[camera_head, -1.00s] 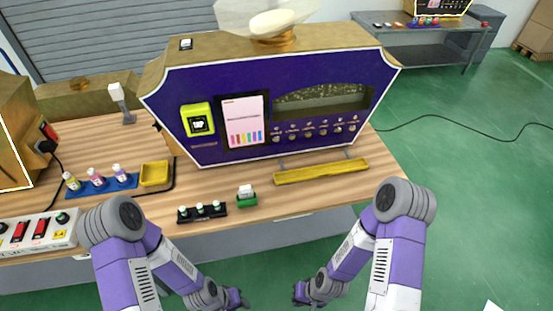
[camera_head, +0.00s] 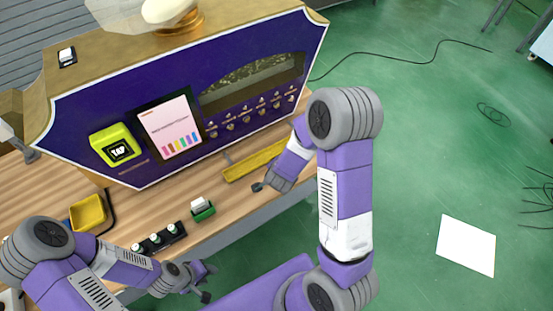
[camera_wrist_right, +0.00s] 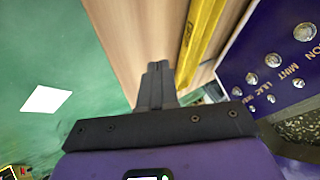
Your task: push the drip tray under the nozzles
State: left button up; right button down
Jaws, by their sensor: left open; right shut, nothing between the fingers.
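The drip tray is a long yellow tray (camera_head: 240,168) on the wooden table along the foot of the purple machine (camera_head: 90,110); my right arm hides its far end. In the right wrist view the tray (camera_wrist_right: 200,38) runs just right of my shut, empty right gripper (camera_wrist_right: 158,68). In the head view that gripper (camera_head: 258,187) is low at the tray's front side. I cannot tell whether it touches the tray. A row of silver labelled fittings (camera_head: 245,116) is on the machine front above the tray. My left gripper (camera_head: 211,283) is open and empty in front of the table.
A green holder with a white block (camera_head: 202,210) and a black rack with several small bottles (camera_head: 157,240) stand near the table's front edge. A yellow bin (camera_head: 88,212) is farther left. A white sheet (camera_head: 467,246) lies on the open green floor to the right.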

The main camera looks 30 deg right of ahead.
aim_at(272, 153)
jog(key=b+x, duration=0.1)
jog(key=x, duration=0.5)
jog(key=shift+f+b, duration=0.2)
jog(key=shift+b, duration=0.15)
pick_arm(q)
jog(key=shift+w+f, duration=0.1)
jog(key=shift+f, duration=0.8)
pick_arm(e)
jog(key=shift+w+a+r, duration=0.15)
jog(key=shift+w, duration=1.95)
